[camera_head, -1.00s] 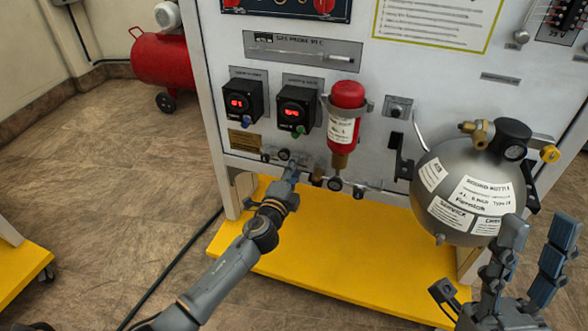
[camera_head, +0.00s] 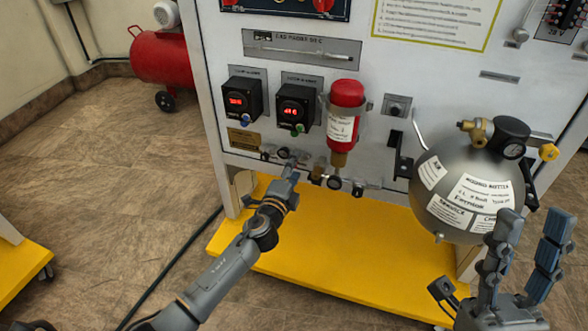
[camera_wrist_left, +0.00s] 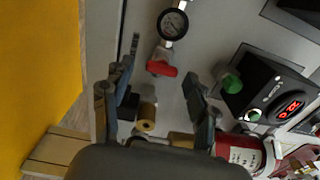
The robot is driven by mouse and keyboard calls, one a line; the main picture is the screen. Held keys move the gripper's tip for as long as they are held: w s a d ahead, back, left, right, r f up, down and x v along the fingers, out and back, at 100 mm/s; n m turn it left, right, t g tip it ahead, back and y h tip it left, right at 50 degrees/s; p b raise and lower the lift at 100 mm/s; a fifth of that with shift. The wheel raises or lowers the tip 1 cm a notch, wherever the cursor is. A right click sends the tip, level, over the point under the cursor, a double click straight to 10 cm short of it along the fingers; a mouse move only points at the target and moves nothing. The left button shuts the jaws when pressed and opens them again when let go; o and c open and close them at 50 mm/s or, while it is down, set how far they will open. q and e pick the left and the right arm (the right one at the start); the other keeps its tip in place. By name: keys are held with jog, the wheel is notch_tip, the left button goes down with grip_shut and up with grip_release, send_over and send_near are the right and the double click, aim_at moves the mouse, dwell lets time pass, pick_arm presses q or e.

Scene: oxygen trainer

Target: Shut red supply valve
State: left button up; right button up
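The red supply valve's small red handle (camera_wrist_left: 161,68) shows in the left wrist view, just below a round gauge on a metal fitting. My left gripper (camera_wrist_left: 164,62) is open, with one finger on each side of the handle and a gap to both. In the head view my left gripper (camera_head: 290,160) is at the low pipework of the panel and hides the red handle there. My right gripper (camera_head: 533,225) is open and empty at the lower right, in front of the grey round bottle.
The white panel (camera_head: 300,75) carries two black display boxes (camera_head: 296,108), a red cylinder (camera_head: 345,95) and several small fittings. A yellow base (camera_head: 330,255) lies below.

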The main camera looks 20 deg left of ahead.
pick_arm(q)
jog(key=s, duration=1.2)
jog(key=shift+a, duration=0.25)
